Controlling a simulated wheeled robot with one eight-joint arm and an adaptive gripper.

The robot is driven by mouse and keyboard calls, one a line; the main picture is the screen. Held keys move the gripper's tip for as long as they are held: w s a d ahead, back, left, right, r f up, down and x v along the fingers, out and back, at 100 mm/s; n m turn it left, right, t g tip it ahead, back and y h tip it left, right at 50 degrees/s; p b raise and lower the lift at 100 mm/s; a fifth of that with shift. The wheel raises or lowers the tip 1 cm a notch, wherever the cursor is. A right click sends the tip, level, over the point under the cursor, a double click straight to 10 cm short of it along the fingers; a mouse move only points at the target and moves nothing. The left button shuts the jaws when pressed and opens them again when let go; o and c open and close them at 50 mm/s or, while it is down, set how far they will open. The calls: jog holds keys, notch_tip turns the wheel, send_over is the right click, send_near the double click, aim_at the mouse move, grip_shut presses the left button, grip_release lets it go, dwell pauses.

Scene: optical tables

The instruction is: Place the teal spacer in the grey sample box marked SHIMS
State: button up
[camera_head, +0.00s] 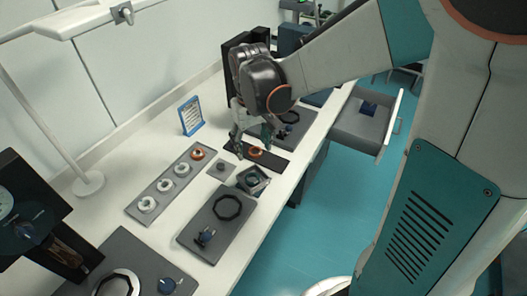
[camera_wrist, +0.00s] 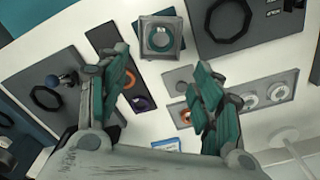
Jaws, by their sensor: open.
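A teal ring, which looks like the spacer (camera_wrist: 160,38), lies inside the box, apparently flat. My gripper (camera_wrist: 162,72) is open, with nothing between its teal fingers. In the head view my gripper (camera_head: 251,146) hangs over the dark tray, beyond the box and apart from it.
The dark tray (camera_head: 272,165) holds an orange ring (camera_wrist: 130,80) and a purple ring (camera_wrist: 140,103). A grey rack (camera_head: 163,190) with several rings lies to its left. A grey plate (camera_head: 192,242) with a black ring is nearer. An open drawer (camera_head: 350,128) juts out at right.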

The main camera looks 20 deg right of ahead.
jog(key=s+r+t, duration=0.6)
jog(key=s+r, duration=0.3)
jog(key=s, duration=0.5)
jog(key=shift+s+r+t, duration=0.2)
jog(key=shift+r+t, duration=0.05)
jog(key=shift+t, duration=0.15)
